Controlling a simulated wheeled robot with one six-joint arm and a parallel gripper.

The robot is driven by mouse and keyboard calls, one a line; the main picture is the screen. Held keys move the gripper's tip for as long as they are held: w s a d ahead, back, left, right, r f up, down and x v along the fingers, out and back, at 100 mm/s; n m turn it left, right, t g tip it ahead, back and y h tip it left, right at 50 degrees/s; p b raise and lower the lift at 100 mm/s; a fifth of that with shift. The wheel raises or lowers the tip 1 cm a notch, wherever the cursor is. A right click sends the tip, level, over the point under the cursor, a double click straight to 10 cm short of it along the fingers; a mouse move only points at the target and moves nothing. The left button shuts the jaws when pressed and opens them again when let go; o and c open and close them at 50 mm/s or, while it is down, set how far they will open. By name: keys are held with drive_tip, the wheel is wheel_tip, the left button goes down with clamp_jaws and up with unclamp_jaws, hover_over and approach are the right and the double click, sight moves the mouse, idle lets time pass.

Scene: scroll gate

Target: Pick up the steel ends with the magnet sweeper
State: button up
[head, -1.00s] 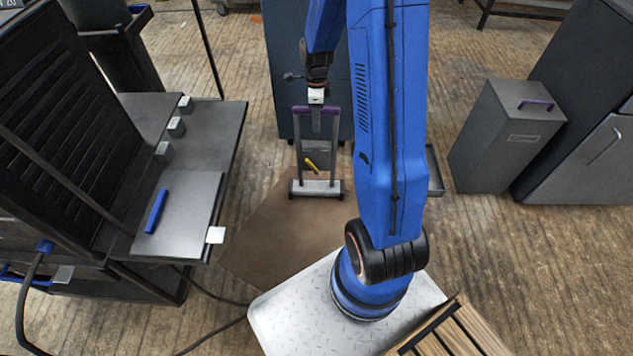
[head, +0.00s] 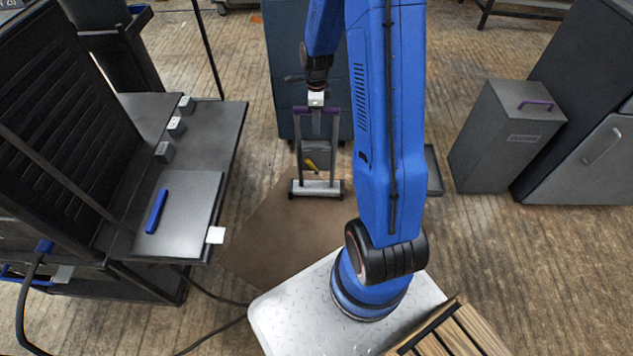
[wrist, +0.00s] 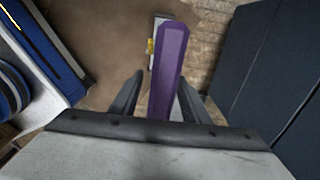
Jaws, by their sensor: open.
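The magnet sweeper (head: 318,187) stands upright on the floor, with a grey frame, a pale bar at the bottom and a yellow part on its middle. Its purple handle runs along the top and shows large in the wrist view (wrist: 168,72). My gripper (head: 316,104) is at the top of the sweeper. In the wrist view the two dark fingers (wrist: 158,98) are apart, one on each side of the purple handle. I cannot tell whether they touch it. No steel ends can be made out on the floor.
A dark machine with a shelf (head: 205,140) stands at the left, with small grey blocks and a blue-handled piece on it. A dark cabinet (head: 283,60) is close behind the sweeper. A grey bin (head: 505,140) stands at the right. Brown floor (head: 275,235) lies open in front of the sweeper.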

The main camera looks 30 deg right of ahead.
clamp_jaws()
